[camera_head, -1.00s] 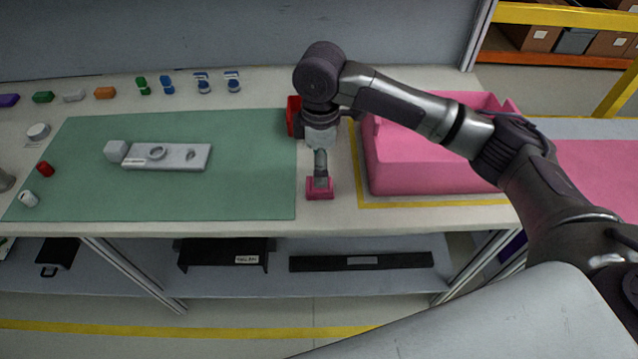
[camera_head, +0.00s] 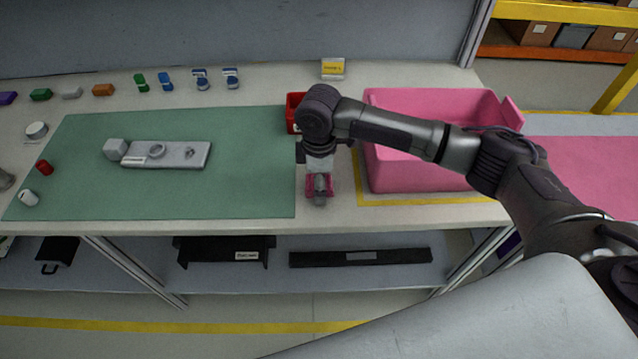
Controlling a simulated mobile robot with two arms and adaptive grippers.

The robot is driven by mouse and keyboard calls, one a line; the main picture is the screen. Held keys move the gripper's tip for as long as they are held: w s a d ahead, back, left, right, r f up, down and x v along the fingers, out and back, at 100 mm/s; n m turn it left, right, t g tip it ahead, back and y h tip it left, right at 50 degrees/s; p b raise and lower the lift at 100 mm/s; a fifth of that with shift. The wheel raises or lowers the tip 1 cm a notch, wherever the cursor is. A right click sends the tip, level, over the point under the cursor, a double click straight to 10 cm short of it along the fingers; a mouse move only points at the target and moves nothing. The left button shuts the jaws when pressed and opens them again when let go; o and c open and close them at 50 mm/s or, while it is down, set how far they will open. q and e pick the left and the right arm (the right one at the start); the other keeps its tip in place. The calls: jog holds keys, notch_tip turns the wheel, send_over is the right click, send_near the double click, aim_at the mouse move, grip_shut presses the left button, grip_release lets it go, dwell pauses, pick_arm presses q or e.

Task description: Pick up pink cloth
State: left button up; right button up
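The pink cloth (camera_head: 310,184) is a small folded square on the pale tabletop, just right of the green mat and near the table's front edge. My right gripper (camera_head: 319,198) comes down over it from above and covers most of it. Pink shows on both sides of the fingers. I cannot tell whether the fingers are open or shut on the cloth. My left gripper is not in view.
A pink bin (camera_head: 420,175) stands right of the gripper inside a yellow outline. A small red bin (camera_head: 293,112) is behind the wrist. The green mat (camera_head: 230,195) holds a grey part (camera_head: 180,154). Several small coloured items line the back left.

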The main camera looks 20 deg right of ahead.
jog(key=c, duration=1.1)
jog(key=shift+r, duration=0.1)
notch_tip(320, 180, up, 10)
jog(key=shift+f+b, duration=0.1)
jog(key=shift+b, duration=0.3)
